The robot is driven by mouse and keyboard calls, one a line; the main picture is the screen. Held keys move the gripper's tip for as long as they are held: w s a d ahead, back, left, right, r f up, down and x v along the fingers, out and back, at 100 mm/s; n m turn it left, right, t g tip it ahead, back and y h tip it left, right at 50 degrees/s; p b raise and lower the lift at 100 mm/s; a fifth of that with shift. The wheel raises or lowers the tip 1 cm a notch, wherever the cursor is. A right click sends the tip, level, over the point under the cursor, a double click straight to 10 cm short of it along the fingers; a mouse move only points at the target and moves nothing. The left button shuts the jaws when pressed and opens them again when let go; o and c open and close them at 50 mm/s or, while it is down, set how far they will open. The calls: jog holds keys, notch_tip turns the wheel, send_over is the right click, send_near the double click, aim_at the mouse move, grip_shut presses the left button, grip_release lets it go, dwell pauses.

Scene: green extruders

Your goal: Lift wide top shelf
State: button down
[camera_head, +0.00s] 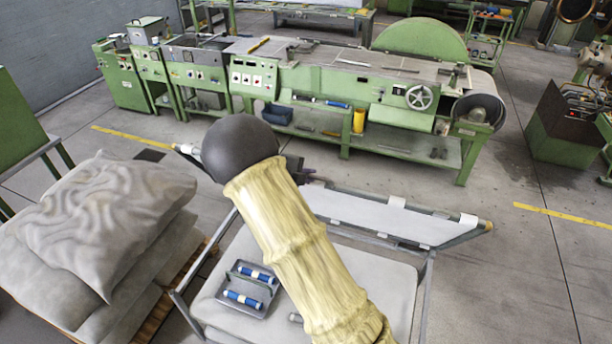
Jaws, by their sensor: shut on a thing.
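The wide top shelf (375,214) is a pale panel in a grey metal frame. It sits tilted above the cart, with white clips along its far edge. My gripper (303,174) is a small dark shape behind my arm's dark round joint, at the shelf's far left corner. It is shut on the shelf frame there, though its fingers are mostly hidden. My arm, in a yellowish sleeve, crosses the cart and hides part of the shelf. Below is the cart's lower pale surface (395,285).
A grey tray (249,289) with two blue-and-white cylinders lies on the cart's lower surface. Grey sacks (105,225) are stacked on a wooden pallet at left. A long green machine (370,95) stands behind.

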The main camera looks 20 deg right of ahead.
jog(key=c, duration=1.5)
grip_release()
jog(key=shift+a, duration=0.35)
jog(key=shift+o, duration=0.2)
jog(key=shift+s+d, duration=0.1)
jog(key=shift+d, duration=0.35)
jog(key=shift+s+a, duration=0.1)
jog(key=shift+a, duration=0.35)
jog(key=b+v, duration=0.5)
jog(key=v, duration=1.1)
jog(key=shift+r+b, duration=0.35)
jog(key=shift+b, duration=0.05)
jog(key=shift+s+f, duration=0.1)
